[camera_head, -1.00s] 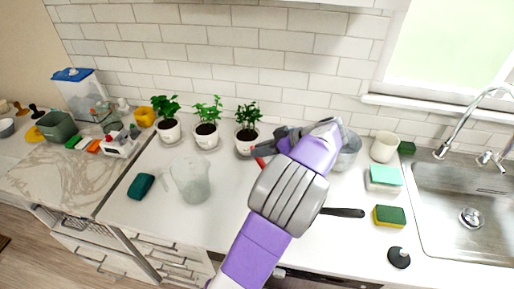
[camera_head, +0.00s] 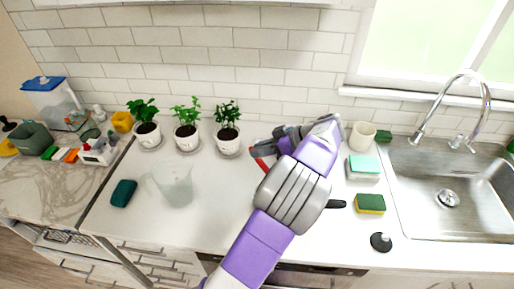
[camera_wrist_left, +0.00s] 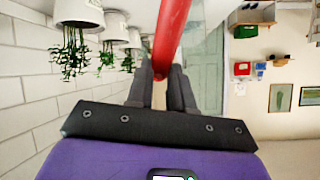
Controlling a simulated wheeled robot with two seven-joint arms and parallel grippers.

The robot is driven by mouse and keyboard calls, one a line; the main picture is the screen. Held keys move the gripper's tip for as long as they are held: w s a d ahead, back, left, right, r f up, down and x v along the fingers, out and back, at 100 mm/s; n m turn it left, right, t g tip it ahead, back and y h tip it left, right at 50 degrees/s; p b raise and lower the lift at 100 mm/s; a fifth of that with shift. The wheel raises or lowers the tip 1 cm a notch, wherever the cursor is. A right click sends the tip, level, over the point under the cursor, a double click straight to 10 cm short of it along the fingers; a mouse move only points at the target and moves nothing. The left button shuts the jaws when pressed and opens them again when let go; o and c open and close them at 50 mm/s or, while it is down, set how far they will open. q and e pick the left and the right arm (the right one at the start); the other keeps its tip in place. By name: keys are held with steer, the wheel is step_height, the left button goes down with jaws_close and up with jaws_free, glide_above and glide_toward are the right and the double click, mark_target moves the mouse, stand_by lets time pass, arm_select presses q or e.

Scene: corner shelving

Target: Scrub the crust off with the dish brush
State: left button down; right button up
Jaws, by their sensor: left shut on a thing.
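My left gripper (camera_head: 272,147) is above the counter, to the right of the potted plants, with its arm coming up from the bottom. It is shut on a long red handle (camera_wrist_left: 170,40), which stands out past the fingers in the left wrist view. Only a little red shows in the head view, so I cannot tell if it is the dish brush; no bristles show. A black handle (camera_head: 337,204) sticks out from behind my forearm; what it belongs to is hidden. No crust shows. My right gripper is out of view.
Potted plants (camera_head: 187,140) stand along the wall. A clear pitcher (camera_head: 175,185) and a teal sponge (camera_head: 123,193) are at left. The counter between the pitcher and my arm is clear.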

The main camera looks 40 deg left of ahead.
arm_select(q)
steer(key=shift+a+f, duration=0.1)
steer(key=shift+s+a+b, duration=0.3)
steer(key=shift+s+a, duration=0.1)
steer(key=shift+a, duration=0.3)
steer(key=shift+s+a+b, duration=0.25)
steer(key=shift+s+a, duration=0.15)
steer(key=shift+a, duration=0.25)
steer(key=a, duration=0.1)
steer(key=s+a, duration=0.1)
steer(key=a, duration=0.1)
steer(key=s+a+b, duration=0.1)
steer(key=shift+s+a, duration=0.15)
step_height(320, 180, up, 7)
steer(key=p, duration=0.5)
stand_by(0.6)
